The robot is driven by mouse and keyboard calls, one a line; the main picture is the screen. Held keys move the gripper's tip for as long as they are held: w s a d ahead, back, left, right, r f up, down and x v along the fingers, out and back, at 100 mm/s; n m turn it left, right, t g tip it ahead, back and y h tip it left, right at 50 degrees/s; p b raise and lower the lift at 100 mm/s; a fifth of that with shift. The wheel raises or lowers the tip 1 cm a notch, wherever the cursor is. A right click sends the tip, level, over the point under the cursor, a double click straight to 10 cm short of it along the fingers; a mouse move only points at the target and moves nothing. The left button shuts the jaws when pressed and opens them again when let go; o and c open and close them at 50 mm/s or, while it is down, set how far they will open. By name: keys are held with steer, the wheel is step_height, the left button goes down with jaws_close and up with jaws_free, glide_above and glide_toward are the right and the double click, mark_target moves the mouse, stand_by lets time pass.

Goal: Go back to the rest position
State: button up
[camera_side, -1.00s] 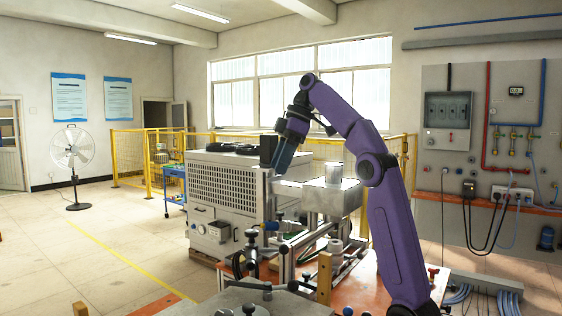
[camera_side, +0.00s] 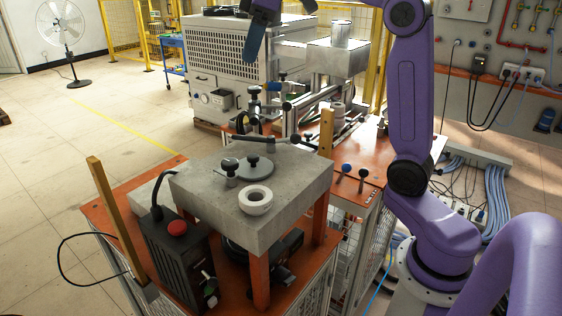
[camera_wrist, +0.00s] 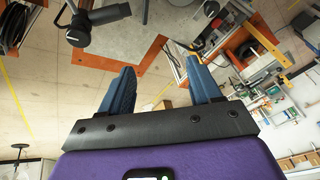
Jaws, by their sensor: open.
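My gripper (camera_side: 252,50) hangs at the top of the side view, fingers pointing down, in front of the large white cabinet (camera_side: 235,75). Its upper part is cut off by the frame edge. In the wrist view the gripper (camera_wrist: 160,64) shows two blue fingers spread wide apart, with nothing between them. It is open and empty. The fingers appear clear of the bench things.
A grey slab (camera_side: 300,200) carries a white ring (camera_side: 256,200) and a grey disc (camera_side: 256,168). A wooden post (camera_side: 105,205) rises at left. A metal cylinder (camera_side: 341,33) stands behind.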

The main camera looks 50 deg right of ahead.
steer(key=s+a+f+g, duration=0.1)
steer(key=s+a+f, duration=0.3)
steer(key=s+f, duration=0.1)
steer(key=s+a+f+g, duration=0.1)
steer(key=s+a+f, duration=0.3)
steer(key=s, duration=0.3)
steer(key=s+a+f+m, duration=0.1)
steer(key=s+a+f, duration=0.3)
steer(key=s+f, duration=0.2)
steer(key=shift+s+a+g+h, duration=0.1)
steer(key=shift+a+g+h, duration=0.1)
steer(key=shift+g+h, duration=0.2)
steer(key=s+d+f+n+t+h, duration=0.1)
steer(key=s+d+f+n+h, duration=0.2)
steer(key=s+f, duration=0.7)
steer(key=d+n, duration=0.2)
steer(key=d, duration=0.2)
steer(key=shift+s+d+f, duration=0.2)
steer(key=shift+d, duration=0.15)
